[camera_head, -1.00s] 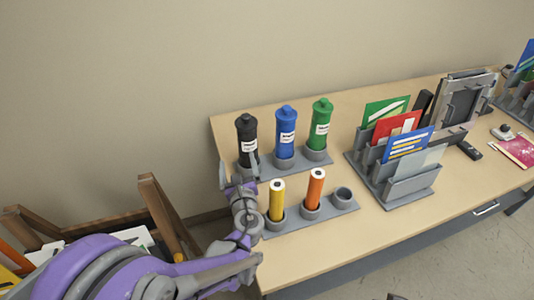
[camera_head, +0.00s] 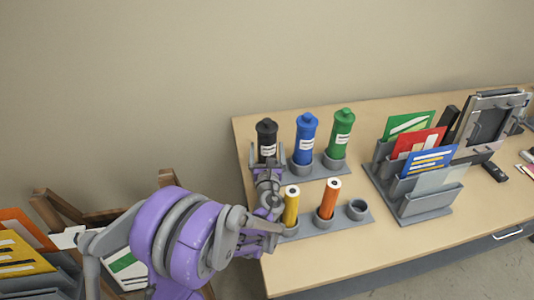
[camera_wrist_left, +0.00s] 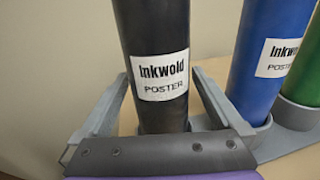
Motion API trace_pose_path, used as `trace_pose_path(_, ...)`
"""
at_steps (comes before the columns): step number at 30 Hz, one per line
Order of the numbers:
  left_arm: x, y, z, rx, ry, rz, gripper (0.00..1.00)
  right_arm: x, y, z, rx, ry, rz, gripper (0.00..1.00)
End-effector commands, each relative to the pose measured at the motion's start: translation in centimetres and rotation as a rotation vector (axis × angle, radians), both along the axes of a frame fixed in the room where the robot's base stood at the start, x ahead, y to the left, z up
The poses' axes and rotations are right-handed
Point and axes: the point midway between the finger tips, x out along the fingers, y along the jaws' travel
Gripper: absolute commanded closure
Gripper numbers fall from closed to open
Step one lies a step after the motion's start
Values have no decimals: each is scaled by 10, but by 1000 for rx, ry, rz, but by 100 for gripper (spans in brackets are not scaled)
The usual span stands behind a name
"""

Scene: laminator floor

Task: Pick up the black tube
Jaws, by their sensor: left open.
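The black tube (camera_head: 266,139) stands upright at the left end of the back row of holders on the table. It has a white "Inkwold POSTER" label, and it also fills the middle of the left wrist view (camera_wrist_left: 155,35). My left gripper (camera_head: 267,163) is open in front of the tube. In the left wrist view its two fingers (camera_wrist_left: 157,98) reach along both sides of the tube's lower part, with the tube between them and gaps visible. The tube's base is hidden behind the gripper. My right gripper is not in view.
A blue tube (camera_head: 305,137) and a green tube (camera_head: 340,132) stand to the right in the same row. A yellow tube (camera_head: 291,206), an orange tube (camera_head: 328,199) and an empty holder (camera_head: 358,208) are in front. A grey card rack (camera_head: 412,207) stands further right.

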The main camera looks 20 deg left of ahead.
Motion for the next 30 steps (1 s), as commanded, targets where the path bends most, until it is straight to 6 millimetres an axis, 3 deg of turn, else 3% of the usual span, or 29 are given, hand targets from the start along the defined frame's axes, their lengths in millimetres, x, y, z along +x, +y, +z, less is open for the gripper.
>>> trace_pose_path(3,0,0,0,0,0,0,0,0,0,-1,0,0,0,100)
trace_pose_path(20,-1,0,0,-1,0,0,100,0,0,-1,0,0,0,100)
trace_pose_path(30,0,0,1,-1,0,0,100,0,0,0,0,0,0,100)
